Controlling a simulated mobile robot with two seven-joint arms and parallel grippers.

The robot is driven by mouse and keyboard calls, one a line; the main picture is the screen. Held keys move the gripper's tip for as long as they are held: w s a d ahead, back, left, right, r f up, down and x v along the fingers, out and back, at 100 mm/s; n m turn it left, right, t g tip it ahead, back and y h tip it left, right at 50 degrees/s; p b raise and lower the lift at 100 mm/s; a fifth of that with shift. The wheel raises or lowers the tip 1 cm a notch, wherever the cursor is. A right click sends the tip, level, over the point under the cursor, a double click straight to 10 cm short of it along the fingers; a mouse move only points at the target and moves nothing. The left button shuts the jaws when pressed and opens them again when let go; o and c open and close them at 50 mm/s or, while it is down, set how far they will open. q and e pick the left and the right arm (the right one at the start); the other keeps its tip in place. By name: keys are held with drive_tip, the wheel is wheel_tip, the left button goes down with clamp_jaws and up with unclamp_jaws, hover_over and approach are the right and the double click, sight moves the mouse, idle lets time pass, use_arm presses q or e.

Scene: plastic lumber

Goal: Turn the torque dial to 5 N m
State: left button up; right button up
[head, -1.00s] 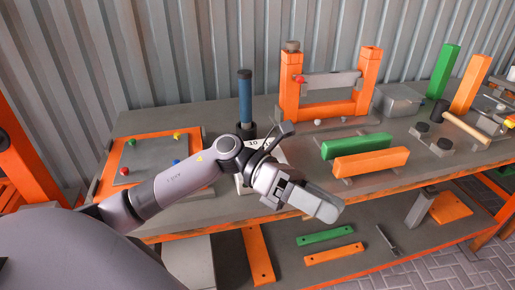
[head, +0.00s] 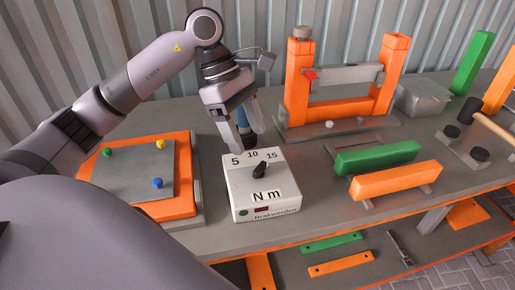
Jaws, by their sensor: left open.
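The torque box (head: 241,187) is white, stands on the bench and is marked 5, 10, 15 and N m on top. Its small black dial knob (head: 260,170) sits in the middle below the numbers. The knob's upper end seems to lean toward the 15 side; its exact setting is too small to tell. My left gripper (head: 242,140) is open and points down just behind and above the box's back edge, apart from the knob. Its fingers partly cover a blue-handled tool behind. My right gripper is not in view.
An orange-framed board (head: 184,182) with coloured knobs lies left of the box. Right of it are a green bar (head: 376,157), an orange bar (head: 398,180) and an orange upright frame (head: 298,85). The bench just right of the box is clear.

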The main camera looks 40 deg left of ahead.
sight(260, 166)
use_arm(q)
drive_tip(key=shift+x, duration=3.6)
drive_tip(key=c, duration=1.1)
